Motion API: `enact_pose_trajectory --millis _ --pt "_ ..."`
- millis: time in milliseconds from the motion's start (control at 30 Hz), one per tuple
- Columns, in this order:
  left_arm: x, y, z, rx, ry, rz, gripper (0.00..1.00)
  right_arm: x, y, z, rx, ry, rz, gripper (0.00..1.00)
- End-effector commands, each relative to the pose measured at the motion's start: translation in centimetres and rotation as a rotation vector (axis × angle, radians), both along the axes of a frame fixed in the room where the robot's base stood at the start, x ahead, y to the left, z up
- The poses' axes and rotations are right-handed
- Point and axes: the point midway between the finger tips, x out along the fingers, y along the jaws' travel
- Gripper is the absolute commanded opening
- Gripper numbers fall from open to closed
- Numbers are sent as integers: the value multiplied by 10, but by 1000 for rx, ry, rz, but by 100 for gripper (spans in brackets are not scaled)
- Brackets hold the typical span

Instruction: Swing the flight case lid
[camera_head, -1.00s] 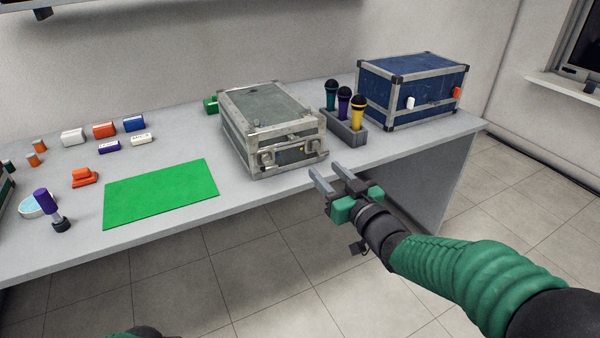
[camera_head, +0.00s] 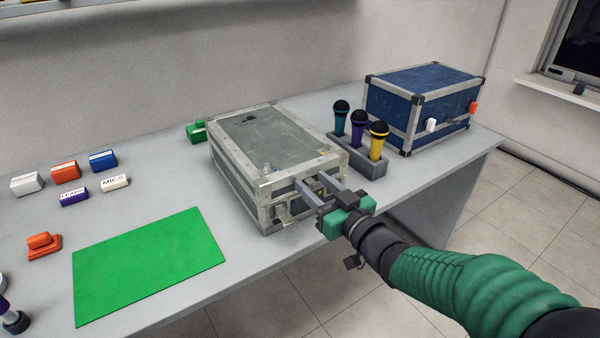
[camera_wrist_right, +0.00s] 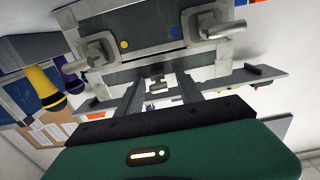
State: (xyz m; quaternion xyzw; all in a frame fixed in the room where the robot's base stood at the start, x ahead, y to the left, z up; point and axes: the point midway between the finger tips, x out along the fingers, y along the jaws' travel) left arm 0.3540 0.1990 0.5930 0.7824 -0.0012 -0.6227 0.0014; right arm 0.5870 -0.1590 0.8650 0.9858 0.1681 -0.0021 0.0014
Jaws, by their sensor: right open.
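The grey flight case (camera_head: 270,138) stands on the bench with its lid down. Its front latches show in the right wrist view, one left (camera_wrist_right: 92,50) and one right (camera_wrist_right: 212,30), with the case front (camera_wrist_right: 150,32) between them. My right gripper (camera_head: 322,184) is open, its two fingers reaching toward the right part of the case's front. In the right wrist view the gripper (camera_wrist_right: 160,84) has a small metal piece visible between the fingers; whether they touch it I cannot tell. A blue flight case (camera_head: 415,100), also closed, stands at the back right.
A grey holder (camera_head: 357,158) with three microphones stands just right of the grey case. A green mat (camera_head: 148,265) lies to the left. Several small labelled blocks, such as an orange one (camera_head: 66,171), and an orange stamp-like piece (camera_head: 43,245) lie farther left.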

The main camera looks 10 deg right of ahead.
Motion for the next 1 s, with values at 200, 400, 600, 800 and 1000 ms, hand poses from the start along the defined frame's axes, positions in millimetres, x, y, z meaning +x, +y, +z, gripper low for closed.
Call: enact_pose_trajectory --millis 200,400,600,800,1000 --pt "0 0 0 0 1 0 24 -1 -2 0 2 1 -1 44" --pt "0 0 0 0 0 0 24 0 -1 -1 0 1 -1 29" --pt "0 0 0 0 0 0 24 0 -1 -1 0 1 -1 3" --pt "0 0 0 0 0 0 24 0 0 0 0 0 1 0" --pt "0 0 0 0 0 0 24 0 0 0 0 -1 0 0"
